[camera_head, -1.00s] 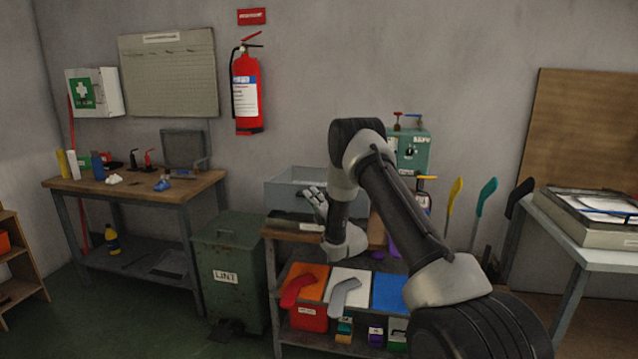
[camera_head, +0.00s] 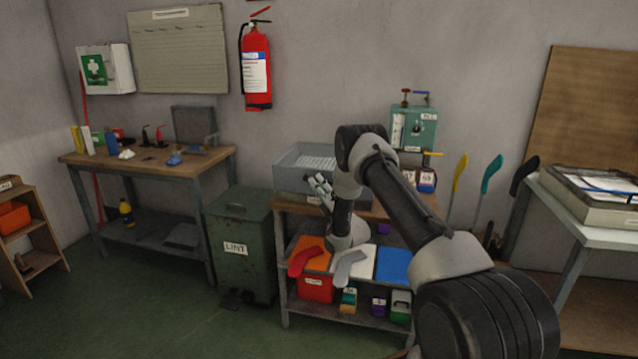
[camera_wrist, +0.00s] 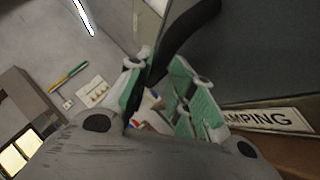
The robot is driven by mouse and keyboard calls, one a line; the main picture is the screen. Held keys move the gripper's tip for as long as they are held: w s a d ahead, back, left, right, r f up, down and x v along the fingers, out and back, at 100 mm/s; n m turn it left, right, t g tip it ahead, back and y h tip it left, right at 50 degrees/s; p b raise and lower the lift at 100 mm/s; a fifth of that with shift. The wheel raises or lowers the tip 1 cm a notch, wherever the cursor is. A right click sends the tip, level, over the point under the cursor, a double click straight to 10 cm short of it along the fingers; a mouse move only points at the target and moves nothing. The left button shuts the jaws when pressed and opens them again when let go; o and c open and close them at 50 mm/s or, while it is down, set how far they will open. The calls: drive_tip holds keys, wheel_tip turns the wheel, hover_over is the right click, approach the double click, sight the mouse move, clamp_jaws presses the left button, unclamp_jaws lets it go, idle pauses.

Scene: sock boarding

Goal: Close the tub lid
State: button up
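A grey tub (camera_head: 290,172) stands on the bench in the middle of the head view. Its top looks open, with pale contents showing inside. I cannot make out its lid for certain in the head view. My gripper (camera_head: 319,186) is at the tub's front right, partly in front of it. In the wrist view my gripper (camera_wrist: 160,95) has its green-padded fingers apart. A dark curved strip (camera_wrist: 185,35) runs close by the fingers; I cannot tell whether they touch it. A dark panel (camera_wrist: 265,55) and a label ending in "AMPING" (camera_wrist: 268,120) lie to the right.
A green LINT bin (camera_head: 238,245) stands left of the bench. Orange, white and blue (camera_head: 393,266) panels lie at the bench front, with a red sock shape (camera_head: 306,260) and a grey one (camera_head: 348,268).

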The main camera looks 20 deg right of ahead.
drive_tip(key=shift+w+d+r, duration=0.1)
drive_tip(key=shift+r, duration=0.1)
drive_tip(key=v, duration=1.2)
drive_tip(key=shift+f, duration=0.2)
